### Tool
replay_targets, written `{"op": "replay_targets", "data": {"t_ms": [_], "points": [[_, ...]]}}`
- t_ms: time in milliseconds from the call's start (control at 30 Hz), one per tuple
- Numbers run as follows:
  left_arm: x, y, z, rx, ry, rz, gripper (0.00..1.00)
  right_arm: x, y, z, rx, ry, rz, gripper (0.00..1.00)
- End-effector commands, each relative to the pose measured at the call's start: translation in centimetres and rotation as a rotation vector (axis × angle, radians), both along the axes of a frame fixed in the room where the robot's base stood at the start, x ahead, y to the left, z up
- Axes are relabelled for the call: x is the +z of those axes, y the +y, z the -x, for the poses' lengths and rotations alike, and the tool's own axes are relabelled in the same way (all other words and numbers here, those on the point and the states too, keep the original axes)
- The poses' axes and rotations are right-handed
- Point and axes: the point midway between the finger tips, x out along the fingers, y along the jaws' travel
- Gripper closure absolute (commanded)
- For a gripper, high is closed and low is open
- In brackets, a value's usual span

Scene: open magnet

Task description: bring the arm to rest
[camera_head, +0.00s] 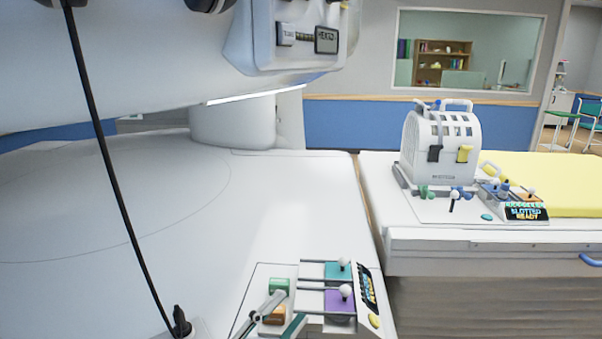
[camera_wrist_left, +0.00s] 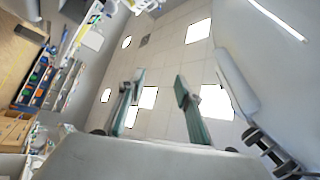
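My left gripper (camera_head: 292,306) shows at the bottom of the head view, in front of a control panel with coloured buttons and sliders. In the left wrist view its two green-padded fingers (camera_wrist_left: 159,76) stand apart with nothing between them, pointing toward the ceiling panels. Only the front part of the gripper shows in the head view; the rest of the arm is out of frame. I cannot tell whether the fingers touch the panel. My right gripper is not in view.
The control panel (camera_head: 339,299) has a teal and a purple slider. A white coil-like device (camera_head: 438,146) stands on a bed with a yellow pad (camera_head: 550,187) at right. A black cable (camera_head: 105,150) hangs at left. The large white magnet (camera_head: 120,75) overhangs the broad white surface (camera_head: 290,195).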

Motion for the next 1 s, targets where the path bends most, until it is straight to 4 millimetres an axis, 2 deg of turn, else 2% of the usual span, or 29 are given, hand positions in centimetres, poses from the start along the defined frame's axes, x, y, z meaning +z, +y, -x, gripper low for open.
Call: {"op": "replay_targets", "data": {"t_ms": [33,133,233,400,500,600,733,833,1000], "points": [[-3.2,1.6,-0.4,0.050,0.130,0.033,0.66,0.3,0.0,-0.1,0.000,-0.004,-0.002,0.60],[-9.4,4.7,-0.5,0.142,0.365,0.094,0.66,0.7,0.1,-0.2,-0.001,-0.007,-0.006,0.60],[-15.6,7.7,0.8,0.230,0.578,0.149,0.66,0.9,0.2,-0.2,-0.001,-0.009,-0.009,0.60],[-25.3,12.2,5.5,0.371,0.907,0.228,0.66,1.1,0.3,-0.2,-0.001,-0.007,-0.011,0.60],[-29.7,14.2,9.0,0.443,1.065,0.268,0.66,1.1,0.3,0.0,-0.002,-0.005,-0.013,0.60],[-32.9,15.7,12.1,0.498,1.181,0.295,0.66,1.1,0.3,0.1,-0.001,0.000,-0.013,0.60],[-35.1,16.8,14.6,0.541,1.268,0.316,0.66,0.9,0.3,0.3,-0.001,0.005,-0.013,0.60],[-35.7,17.0,15.3,0.552,1.293,0.324,0.66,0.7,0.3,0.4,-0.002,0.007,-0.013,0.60],[-35.8,17.1,15.4,0.553,1.295,0.323,0.66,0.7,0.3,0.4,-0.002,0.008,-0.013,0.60]]}}
